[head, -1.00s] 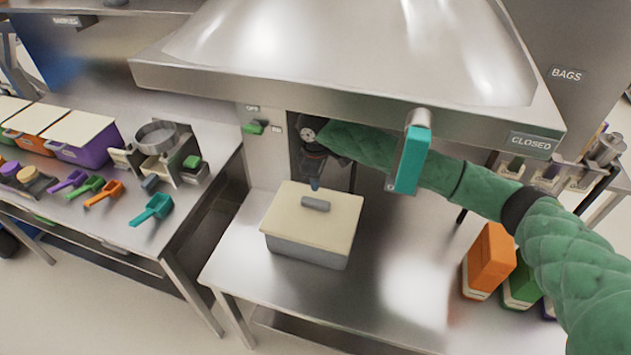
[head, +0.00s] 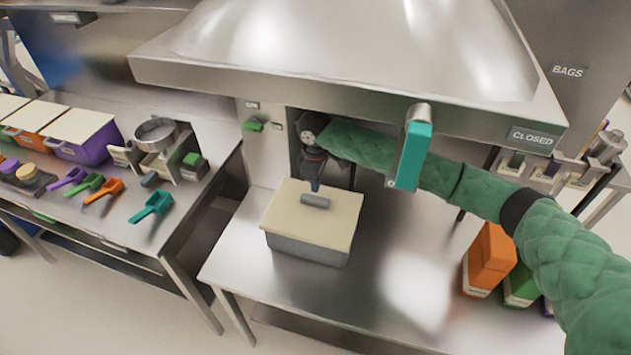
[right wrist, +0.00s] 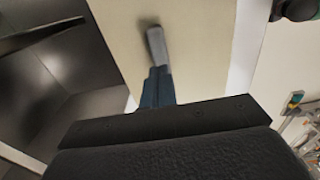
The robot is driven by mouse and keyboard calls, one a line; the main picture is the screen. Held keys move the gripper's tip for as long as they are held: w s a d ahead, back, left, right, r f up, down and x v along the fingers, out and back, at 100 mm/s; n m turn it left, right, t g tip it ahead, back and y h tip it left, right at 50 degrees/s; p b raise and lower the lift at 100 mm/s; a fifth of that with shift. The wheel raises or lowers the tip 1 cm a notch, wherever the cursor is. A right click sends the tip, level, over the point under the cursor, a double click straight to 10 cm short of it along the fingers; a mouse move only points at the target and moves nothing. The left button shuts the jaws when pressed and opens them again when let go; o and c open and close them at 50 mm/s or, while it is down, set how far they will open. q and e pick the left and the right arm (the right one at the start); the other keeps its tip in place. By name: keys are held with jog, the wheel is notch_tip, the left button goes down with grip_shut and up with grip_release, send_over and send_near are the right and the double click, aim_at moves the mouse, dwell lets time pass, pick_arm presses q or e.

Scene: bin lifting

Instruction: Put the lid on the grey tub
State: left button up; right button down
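The grey tub (head: 305,248) stands on the steel table. The cream lid (head: 335,217) lies flat on top of it and covers its opening; I cannot tell whether it is fully seated. A grey bar handle (head: 315,201) is on the lid and also shows in the right wrist view (right wrist: 157,45). My right gripper (head: 315,188) points down at the back side of the handle. Its dark blue fingers (right wrist: 156,85) look close together at the handle's near end; whether they hold it is not clear. My left gripper is not in view.
A steel hood (head: 340,95) overhangs the table's back, with a teal handle (head: 412,157) at its front. Orange and green containers (head: 489,258) stand at the right. A left bench holds coloured scoops (head: 152,206) and lidded bins.

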aim_at(315, 198)
jog(key=shift+f+b, duration=0.4)
jog(key=shift+f, duration=1.35)
jog(key=shift+r+p, duration=2.2)
jog(key=shift+r, duration=0.25)
jog(key=shift+r+p, duration=0.45)
jog(key=shift+r, duration=0.6)
